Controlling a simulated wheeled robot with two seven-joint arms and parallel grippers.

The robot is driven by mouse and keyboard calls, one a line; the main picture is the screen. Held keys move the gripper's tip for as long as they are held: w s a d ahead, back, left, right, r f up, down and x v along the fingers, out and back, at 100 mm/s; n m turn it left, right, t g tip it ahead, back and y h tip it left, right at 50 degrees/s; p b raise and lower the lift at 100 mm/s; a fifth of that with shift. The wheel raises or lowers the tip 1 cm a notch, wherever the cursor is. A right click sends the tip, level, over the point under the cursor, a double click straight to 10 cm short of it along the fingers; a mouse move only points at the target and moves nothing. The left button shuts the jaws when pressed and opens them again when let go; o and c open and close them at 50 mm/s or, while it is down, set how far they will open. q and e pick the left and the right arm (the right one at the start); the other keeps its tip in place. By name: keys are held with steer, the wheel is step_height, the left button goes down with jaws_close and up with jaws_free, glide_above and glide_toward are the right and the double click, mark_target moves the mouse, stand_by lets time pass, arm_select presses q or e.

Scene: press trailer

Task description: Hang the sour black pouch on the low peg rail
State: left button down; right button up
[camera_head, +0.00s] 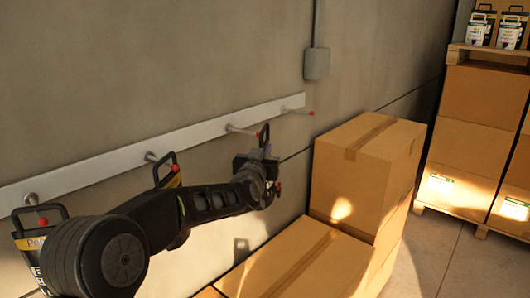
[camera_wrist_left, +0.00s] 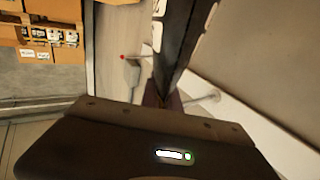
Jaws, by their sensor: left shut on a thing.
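The white low peg rail (camera_head: 215,127) runs along the wall and rises to the right in the head view. My left gripper (camera_head: 268,168) is shut on a black pouch (camera_wrist_left: 176,45), seen nearly edge-on in the left wrist view. Its black handle loop (camera_head: 264,135) stands above the gripper, by the outer end of the third peg (camera_head: 238,130). I cannot tell whether the peg passes through the loop. The pouch's label is not readable. The fourth peg (camera_head: 300,112), red-tipped, is bare. My right gripper is not in view.
Pouches hang at the first peg (camera_head: 30,199) and second peg (camera_head: 151,157), partly behind my left arm. Cardboard boxes (camera_head: 350,190) stand below and right of the gripper. More pouches (camera_head: 480,28) stand on stacked boxes at the far right.

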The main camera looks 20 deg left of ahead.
arm_select(q)
steer(key=shift+a+r, duration=0.2)
steer(key=shift+w+a+r+b, duration=0.1)
steer(key=shift+w+a+b, duration=0.2)
steer(key=shift+a+b, duration=0.4)
steer(key=shift+w+a+f+b, duration=0.1)
steer(key=shift+w+a+b, duration=0.25)
steer(key=shift+a, duration=0.6)
steer(key=shift+w+a+r+b, duration=0.1)
steer(key=shift+w+a+b, duration=0.1)
steer(key=shift+a+b, duration=0.55)
steer(key=shift+w+a+f+b, duration=0.15)
steer(key=shift+a+f+b, duration=0.3)
steer(key=shift+f+b, duration=0.5)
steer(key=shift+r, duration=0.25)
